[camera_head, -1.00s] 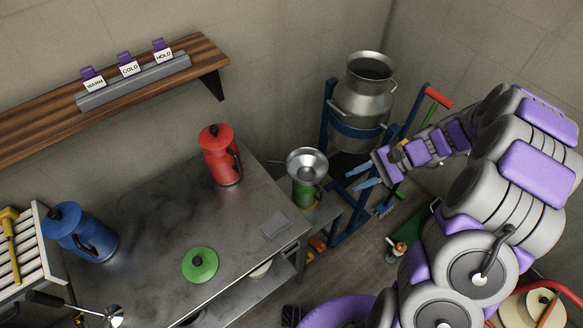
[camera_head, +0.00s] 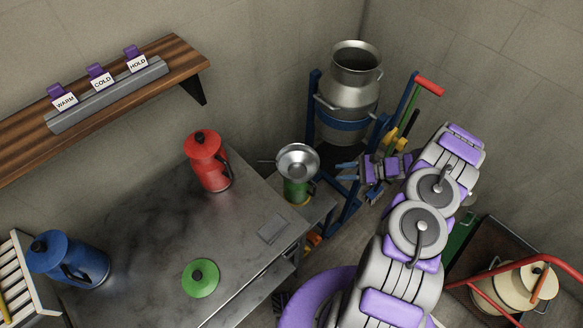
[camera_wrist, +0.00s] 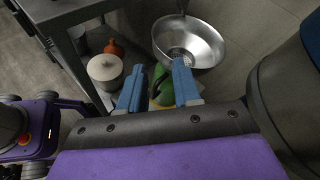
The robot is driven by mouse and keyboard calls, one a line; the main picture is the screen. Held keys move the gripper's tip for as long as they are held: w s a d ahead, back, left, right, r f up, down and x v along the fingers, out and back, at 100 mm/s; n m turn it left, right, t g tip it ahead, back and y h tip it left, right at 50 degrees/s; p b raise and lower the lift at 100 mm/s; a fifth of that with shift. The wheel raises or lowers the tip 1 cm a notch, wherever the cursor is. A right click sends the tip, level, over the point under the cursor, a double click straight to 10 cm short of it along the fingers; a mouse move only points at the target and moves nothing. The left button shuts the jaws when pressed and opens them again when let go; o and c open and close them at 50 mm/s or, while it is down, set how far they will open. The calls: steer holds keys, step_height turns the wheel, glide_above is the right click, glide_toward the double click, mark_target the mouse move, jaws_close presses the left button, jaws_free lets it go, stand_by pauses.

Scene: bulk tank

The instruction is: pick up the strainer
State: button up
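The strainer (camera_head: 298,161) is a shiny metal bowl with a small handle pointing left. It sits on top of a green container (camera_head: 297,190) on a low stand beside the steel table. In the wrist view the strainer (camera_wrist: 187,42) is ahead of my gripper, slightly right of centre. My gripper (camera_head: 346,171) is to the right of the strainer, apart from it. Its two blue fingers (camera_wrist: 158,90) are spread with nothing between them. The green container shows partly behind the fingers.
A steel table (camera_head: 150,220) holds a red jug (camera_head: 207,160), a blue jug (camera_head: 68,258) and a green lid (camera_head: 201,278). A metal milk can (camera_head: 348,85) in a blue cart stands close behind my gripper. Also in the wrist view, a white lidded pot (camera_wrist: 105,70) stands low at left.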

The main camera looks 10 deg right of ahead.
steer(key=b+x, duration=0.1)
steer(key=x, duration=0.4)
steer(key=b+x, duration=0.1)
steer(key=x, duration=0.4)
steer(key=f+b+x, duration=0.1)
steer(key=x, duration=0.5)
steer(key=shift+s+d, duration=0.1)
steer(key=shift+a, duration=0.35)
steer(key=shift+d, duration=0.4)
steer(key=c, duration=0.6)
steer(key=shift+a, duration=0.1)
jaws_close()
